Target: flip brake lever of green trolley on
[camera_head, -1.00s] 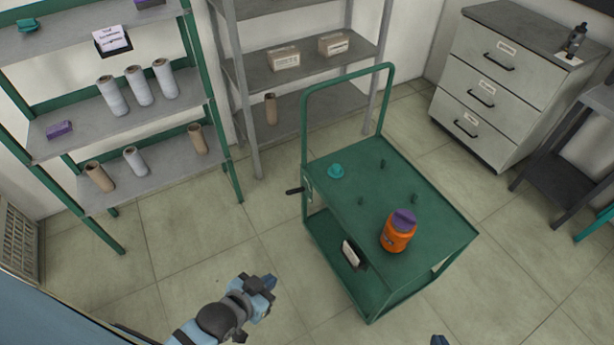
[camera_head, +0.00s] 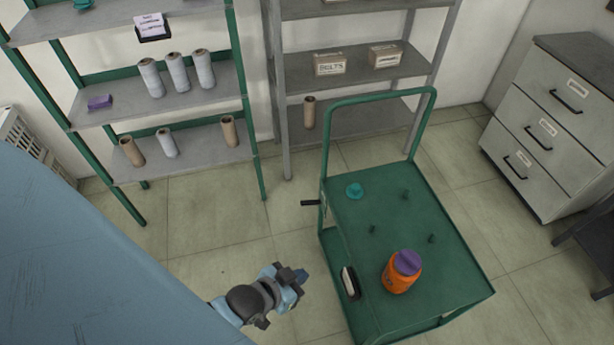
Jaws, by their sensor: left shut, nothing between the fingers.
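The green trolley (camera_head: 395,215) stands right of centre with its push handle at the back. Its black brake lever (camera_head: 311,203) sticks out to the left from the trolley's back left corner post, roughly level. My left gripper (camera_head: 302,275) is shut and empty. In the picture it is below the lever and left of the trolley, apart from both. My right gripper is not in view.
A green shelf rack (camera_head: 190,172) and a grey rack (camera_head: 350,117) stand behind. Drawers (camera_head: 550,125) stand right. Floor left of the trolley is clear.

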